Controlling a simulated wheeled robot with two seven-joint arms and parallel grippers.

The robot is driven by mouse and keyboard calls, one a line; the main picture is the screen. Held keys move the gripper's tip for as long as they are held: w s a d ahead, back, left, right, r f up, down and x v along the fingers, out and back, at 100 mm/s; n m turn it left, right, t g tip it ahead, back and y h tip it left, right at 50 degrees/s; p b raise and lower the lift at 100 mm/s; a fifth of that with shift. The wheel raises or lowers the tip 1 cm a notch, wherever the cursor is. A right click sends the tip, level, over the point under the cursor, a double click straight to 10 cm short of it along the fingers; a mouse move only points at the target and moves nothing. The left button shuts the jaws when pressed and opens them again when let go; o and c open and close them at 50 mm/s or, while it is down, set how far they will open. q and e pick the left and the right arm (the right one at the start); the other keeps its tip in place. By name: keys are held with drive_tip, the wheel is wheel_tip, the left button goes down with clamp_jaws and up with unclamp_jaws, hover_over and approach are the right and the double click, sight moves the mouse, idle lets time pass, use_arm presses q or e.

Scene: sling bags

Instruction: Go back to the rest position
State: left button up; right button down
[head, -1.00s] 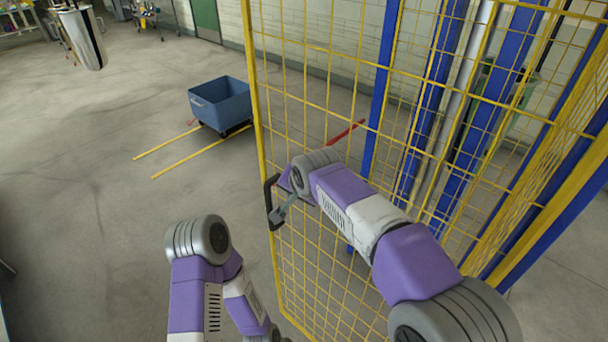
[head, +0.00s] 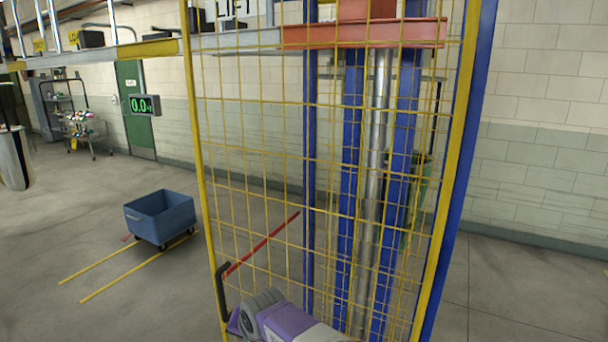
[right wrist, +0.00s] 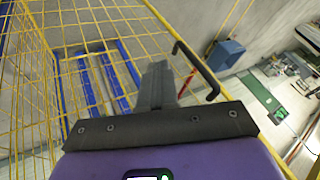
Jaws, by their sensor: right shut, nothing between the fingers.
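My right arm comes in at the bottom of the head view, by the black door handle (head: 222,290) on the yellow mesh gate (head: 255,180). Its fingers are hidden there. In the right wrist view my right gripper (right wrist: 157,72) is shut and empty. Its grey fingers lie beside the black handle (right wrist: 197,72), with a visible gap, not around it. The yellow mesh (right wrist: 60,25) fills the left and top of that view. My left arm and gripper are in neither current view.
Behind the mesh stand blue posts (head: 400,170) and a silver column (head: 372,170) under a red beam (head: 365,33). A blue wheeled bin (head: 160,217) stands on the floor at left, by yellow floor lines. The floor left of the gate is open.

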drive_tip(key=s+d+f+g+b, duration=0.15)
drive_tip(key=d+f, duration=0.35)
drive_tip(key=f, duration=0.6)
drive_tip(key=s+d+f+g+b, duration=0.15)
drive_tip(key=d+f, duration=0.35)
drive_tip(key=f, duration=0.5)
drive_tip(key=s+d+f+b, duration=0.15)
drive_tip(key=d+f, duration=0.35)
drive_tip(key=f, duration=0.6)
use_arm(q)
wheel_tip(320, 180, down, 10)
drive_tip(key=b, duration=0.4)
drive_tip(key=shift+w+r, duration=0.2)
drive_tip(key=shift+w, duration=0.2)
use_arm(e)
drive_tip(key=s+d+f+g, duration=0.1)
drive_tip(key=s+d+f, duration=0.3)
drive_tip(key=s+f, duration=0.3)
drive_tip(key=s+d+f+g, duration=0.1)
drive_tip(key=s+d+f, duration=0.3)
drive_tip(key=s+f, duration=0.4)
drive_tip(key=s, duration=0.6)
drive_tip(key=shift+f+m, duration=0.15)
drive_tip(key=shift+m, duration=0.15)
